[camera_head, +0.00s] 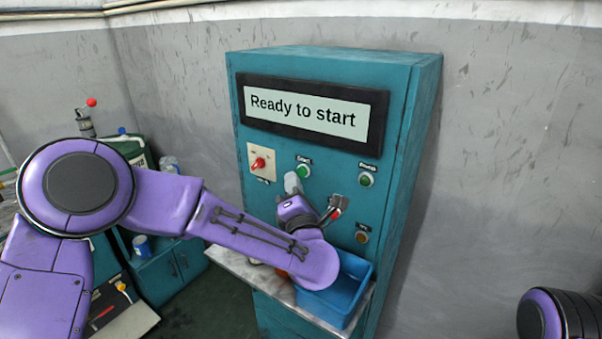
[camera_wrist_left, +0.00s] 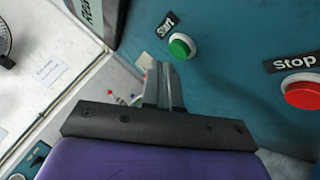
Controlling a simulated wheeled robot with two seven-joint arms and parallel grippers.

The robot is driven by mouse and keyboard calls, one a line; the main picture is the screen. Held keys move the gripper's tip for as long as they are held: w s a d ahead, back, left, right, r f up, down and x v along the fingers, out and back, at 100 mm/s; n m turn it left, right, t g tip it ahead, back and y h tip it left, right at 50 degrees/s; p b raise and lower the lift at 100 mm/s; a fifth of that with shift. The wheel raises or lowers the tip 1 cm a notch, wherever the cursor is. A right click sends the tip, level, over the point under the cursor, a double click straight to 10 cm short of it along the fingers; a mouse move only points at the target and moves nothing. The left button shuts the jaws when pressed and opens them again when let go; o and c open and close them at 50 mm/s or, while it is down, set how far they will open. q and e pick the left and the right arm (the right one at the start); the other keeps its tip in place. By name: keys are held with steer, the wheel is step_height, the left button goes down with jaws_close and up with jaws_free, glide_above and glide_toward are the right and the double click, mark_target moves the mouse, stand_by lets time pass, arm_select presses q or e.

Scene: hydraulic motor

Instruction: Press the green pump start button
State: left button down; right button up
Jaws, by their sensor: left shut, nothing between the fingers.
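A teal control cabinet (camera_head: 415,110) stands ahead, its screen (camera_head: 305,112) reading "Ready to start". A green button (camera_head: 303,172) labelled "Start" is on its front; it also shows in the left wrist view (camera_wrist_left: 182,46). A second green button (camera_head: 366,181) sits to its right, its label too small to read surely. My left gripper (camera_head: 292,183) is shut and empty, its tips just below and left of the Start button in the head view. In the left wrist view the shut fingers (camera_wrist_left: 163,78) appear apart from the button. My right gripper is out of view.
A red Stop button (camera_wrist_left: 303,92) is right of Start; the arm partly hides it in the head view. A red switch (camera_head: 258,163) and an amber button (camera_head: 361,237) share the panel. A blue bin (camera_head: 345,290) sits on the ledge below.

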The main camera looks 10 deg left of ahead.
arm_select(q)
steer(key=shift+w+d+b, duration=0.15)
steer(key=shift+w+b, duration=0.15)
steer(key=shift+w, duration=0.15)
steer(key=shift+w+d, duration=0.1)
steer(key=shift+w, duration=0.2)
stand_by(0.7)
stand_by(0.3)
steer(key=shift+s+a+b, duration=0.2)
steer(key=shift+s+b, duration=0.25)
steer(key=shift+s, duration=0.3)
steer(key=shift+s+a+b, duration=0.15)
steer(key=shift+s+a, duration=0.15)
steer(key=shift+s, duration=0.5)
steer(key=shift+s+a+b, duration=0.1)
steer(key=shift+s+a, duration=0.2)
steer(key=shift+s, duration=0.45)
steer(key=shift+s+a+b, duration=0.15)
steer(key=shift+s+a, duration=0.15)
steer(key=shift+s, duration=0.5)
